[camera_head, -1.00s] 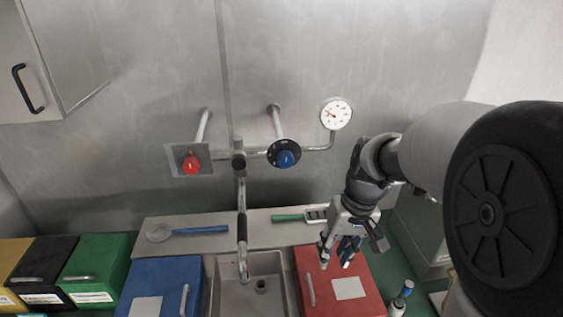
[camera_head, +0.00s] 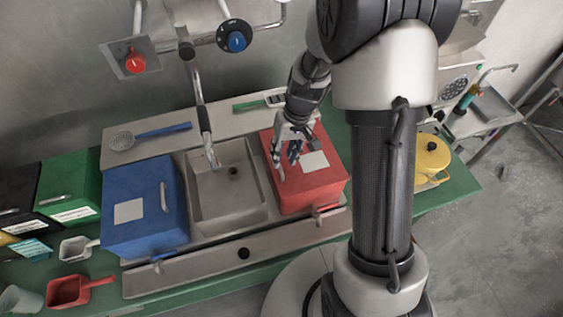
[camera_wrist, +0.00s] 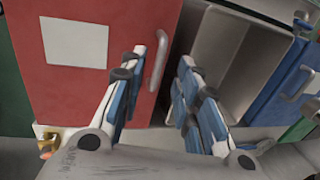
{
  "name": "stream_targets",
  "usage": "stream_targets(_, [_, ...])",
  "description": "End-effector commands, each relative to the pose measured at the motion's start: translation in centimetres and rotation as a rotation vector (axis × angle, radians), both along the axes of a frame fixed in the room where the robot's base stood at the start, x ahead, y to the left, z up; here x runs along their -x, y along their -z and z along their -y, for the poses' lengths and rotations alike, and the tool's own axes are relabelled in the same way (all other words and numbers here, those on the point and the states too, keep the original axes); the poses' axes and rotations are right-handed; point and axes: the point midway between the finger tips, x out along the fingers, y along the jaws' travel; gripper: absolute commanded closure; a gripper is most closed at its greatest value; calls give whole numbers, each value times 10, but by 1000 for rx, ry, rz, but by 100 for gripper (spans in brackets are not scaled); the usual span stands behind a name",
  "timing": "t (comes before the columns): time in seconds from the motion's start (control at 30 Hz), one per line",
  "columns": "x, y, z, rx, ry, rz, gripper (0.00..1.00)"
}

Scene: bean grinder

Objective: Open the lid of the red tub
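The red tub (camera_head: 318,196) stands right of the sink with its lid down. A white label (camera_head: 314,161) is on the lid. The lid's pale bar handle (camera_wrist: 158,62) is near its sink-side edge in the wrist view. My gripper (camera_head: 286,162) is over the lid's left part, pointing down. In the wrist view my gripper (camera_wrist: 164,57) is open, with one finger on each side of the handle and nothing held. I cannot tell how far the fingertips are above the lid. In the head view the fingers partly hide the handle.
The sink (camera_head: 228,205) and faucet (camera_head: 205,130) are left of the red tub, with a blue tub (camera_head: 145,230) beyond. A green-handled tool (camera_head: 248,105) lies behind the tub. A yellow pot (camera_head: 432,155) stands to the right. My arm blocks part of the counter.

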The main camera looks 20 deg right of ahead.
Motion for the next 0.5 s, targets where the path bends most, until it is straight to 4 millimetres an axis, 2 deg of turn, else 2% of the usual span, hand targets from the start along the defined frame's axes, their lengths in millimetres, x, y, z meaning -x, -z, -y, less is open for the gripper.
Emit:
stream_targets(0.03, [1,11,-2,0,-2,-4,70])
stream_targets(0.2, [0,30,-6,0,-1,-1,70])
stream_targets(0.5, [0,37,-7,0,0,1,70])
